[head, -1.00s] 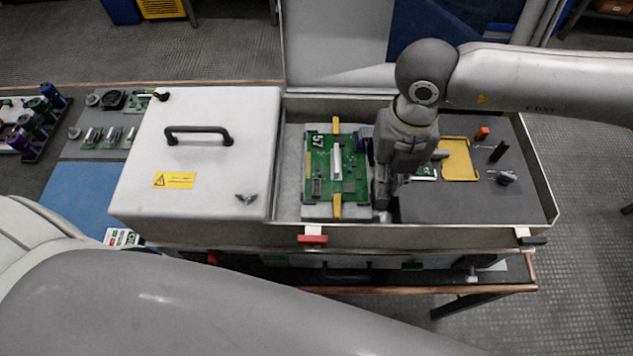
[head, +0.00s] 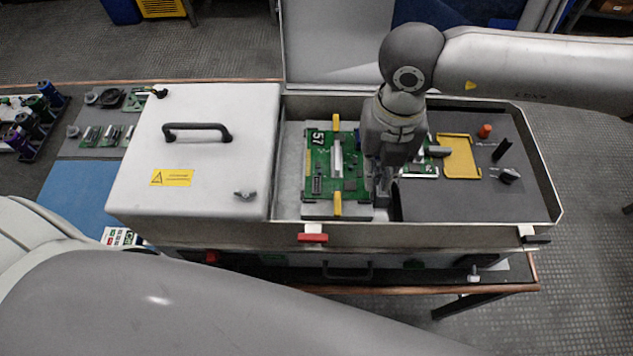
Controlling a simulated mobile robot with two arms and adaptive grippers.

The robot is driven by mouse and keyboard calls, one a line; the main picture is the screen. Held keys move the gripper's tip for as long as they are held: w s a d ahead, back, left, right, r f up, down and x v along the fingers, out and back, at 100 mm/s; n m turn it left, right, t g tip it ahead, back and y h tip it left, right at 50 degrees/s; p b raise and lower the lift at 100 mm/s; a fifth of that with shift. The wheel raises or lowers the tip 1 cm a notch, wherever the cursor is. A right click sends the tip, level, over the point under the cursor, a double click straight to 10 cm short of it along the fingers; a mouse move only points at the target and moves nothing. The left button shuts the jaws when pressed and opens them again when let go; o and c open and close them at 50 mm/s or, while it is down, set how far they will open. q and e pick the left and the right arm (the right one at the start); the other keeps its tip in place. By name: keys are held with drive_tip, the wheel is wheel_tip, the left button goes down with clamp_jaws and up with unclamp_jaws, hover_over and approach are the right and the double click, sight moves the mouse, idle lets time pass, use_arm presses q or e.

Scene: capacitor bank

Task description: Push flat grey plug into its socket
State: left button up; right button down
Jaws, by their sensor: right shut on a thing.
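My right gripper (head: 380,190) points down at the right edge of the green circuit board (head: 325,178) marked 57, inside the open metal case. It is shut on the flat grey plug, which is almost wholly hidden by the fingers. The socket cannot be made out behind the gripper, so I cannot tell whether plug and socket touch. A pale upright part (head: 337,158) stands in the middle of the board. My left gripper is out of view.
Yellow clips (head: 336,122) sit at the board's ends. Right of the gripper are a small green board (head: 425,170), a yellow frame (head: 461,160) and knobs (head: 509,175) on a dark panel. A white cover with a black handle (head: 197,130) closes the case's left part.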

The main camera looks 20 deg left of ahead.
drive_tip(key=b, duration=0.4)
hover_over(316, 189)
drive_tip(key=d, duration=0.3)
drive_tip(key=shift+w+a+f, duration=0.1)
drive_tip(key=shift+w+a, duration=0.15)
drive_tip(key=shift+w, duration=0.15)
drive_tip(key=shift+s+a+b, duration=0.2)
drive_tip(key=shift+a, duration=0.4)
drive_tip(key=shift+s+a+b, duration=0.2)
drive_tip(key=shift+a, duration=0.4)
drive_tip(key=shift+f+b, duration=0.75)
drive_tip(key=shift+b, duration=0.3)
drive_tip(key=shift+f+b, duration=0.7)
drive_tip(key=shift+b, duration=0.2)
drive_tip(key=c, duration=1.4)
unclamp_jaws()
